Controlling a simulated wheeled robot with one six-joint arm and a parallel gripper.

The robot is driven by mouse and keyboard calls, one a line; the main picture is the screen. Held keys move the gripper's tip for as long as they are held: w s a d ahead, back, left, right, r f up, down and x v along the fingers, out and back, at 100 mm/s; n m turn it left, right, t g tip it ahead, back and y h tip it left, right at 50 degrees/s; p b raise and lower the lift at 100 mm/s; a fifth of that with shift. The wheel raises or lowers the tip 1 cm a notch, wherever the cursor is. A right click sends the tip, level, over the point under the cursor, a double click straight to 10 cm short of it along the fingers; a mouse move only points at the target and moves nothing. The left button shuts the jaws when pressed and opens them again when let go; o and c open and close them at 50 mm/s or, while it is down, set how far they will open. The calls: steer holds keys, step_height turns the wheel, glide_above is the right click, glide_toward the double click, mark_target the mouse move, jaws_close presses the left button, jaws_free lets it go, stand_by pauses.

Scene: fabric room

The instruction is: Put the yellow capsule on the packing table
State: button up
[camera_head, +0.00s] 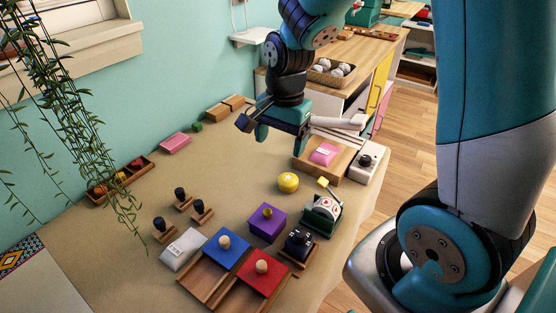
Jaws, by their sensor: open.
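A round yellow object (288,183), which looks like the yellow capsule, rests on the beige-topped table (235,180) right of its middle. My gripper (280,147) hangs above and behind it, fingers pointing down, open, with nothing visible between the fingers. The gripper and the capsule are apart. I cannot tell for certain which surface is the packing table; a wooden-topped counter (352,52) with a basket stands behind the beige table.
Right of the capsule is a green device (322,214) with dials and a small yellow block (323,182). A purple box (267,222) stands in front, and a pink item (324,154) lies on a wooden board behind. The table's left middle is mostly clear. Plant strands hang at left.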

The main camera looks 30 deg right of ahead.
steer(key=s+a+r+n+y, duration=0.2)
steer(key=s+a+r+n, duration=0.3)
steer(key=s+a+n, duration=0.4)
steer(key=s+a+r+n+y, duration=0.1)
steer(key=s+a+r+n, duration=0.45)
steer(key=s+n, duration=0.4)
step_height(320, 180, up, 8)
steer(key=w+d+n+p, duration=0.1)
steer(key=w+p, duration=0.1)
steer(key=p, duration=0.6)
steer(key=shift+r, duration=0.15)
steer(key=shift+w, duration=0.1)
